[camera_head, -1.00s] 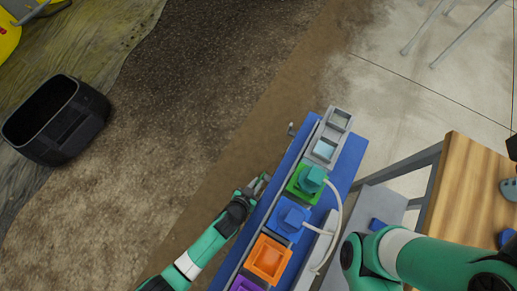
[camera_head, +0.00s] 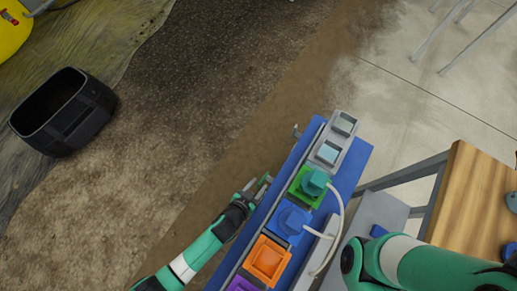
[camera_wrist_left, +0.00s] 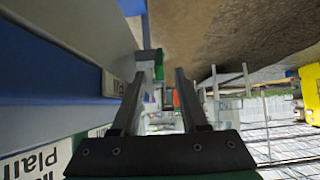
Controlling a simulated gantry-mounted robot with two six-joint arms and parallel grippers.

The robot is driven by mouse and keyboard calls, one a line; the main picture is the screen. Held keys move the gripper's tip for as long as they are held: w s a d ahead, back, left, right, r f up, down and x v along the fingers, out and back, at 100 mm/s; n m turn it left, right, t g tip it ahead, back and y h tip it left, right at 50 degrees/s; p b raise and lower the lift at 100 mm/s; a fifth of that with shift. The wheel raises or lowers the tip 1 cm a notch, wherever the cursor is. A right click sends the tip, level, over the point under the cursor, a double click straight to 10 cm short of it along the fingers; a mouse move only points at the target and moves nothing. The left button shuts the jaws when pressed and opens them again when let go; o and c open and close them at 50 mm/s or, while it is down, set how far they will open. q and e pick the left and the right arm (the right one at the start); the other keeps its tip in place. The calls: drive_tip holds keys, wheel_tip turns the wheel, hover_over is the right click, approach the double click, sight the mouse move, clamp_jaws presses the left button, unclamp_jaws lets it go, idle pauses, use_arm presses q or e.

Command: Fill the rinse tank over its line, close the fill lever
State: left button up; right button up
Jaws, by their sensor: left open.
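A grey two-part tank (camera_head: 315,161) sits at the far end of the blue skid (camera_head: 359,160); pale squares show in both parts, but no fill line can be made out. A small grey lever-like part (camera_head: 296,131) sticks out from the skid's left side near it. A small green part (camera_head: 267,179) sits lower on that side; a green block also shows in the left wrist view (camera_wrist_left: 159,66). My left gripper (camera_head: 255,187) is open beside this green part, its fingers (camera_wrist_left: 159,76) apart with nothing clearly held. My right gripper is out of sight.
Green, blue and orange holders (camera_head: 267,259) and a purple one (camera_head: 241,285) line the skid, with a white hose (camera_head: 340,215) along it. A wooden table (camera_head: 470,200) stands at right. A black bin (camera_head: 75,115) stands on the ground at left.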

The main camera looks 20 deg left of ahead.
use_arm(q)
drive_tip(key=p+v, duration=0.4)
drive_tip(key=v, duration=0.6)
drive_tip(key=shift+s, duration=0.25)
drive_tip(key=shift+a+r, duration=0.1)
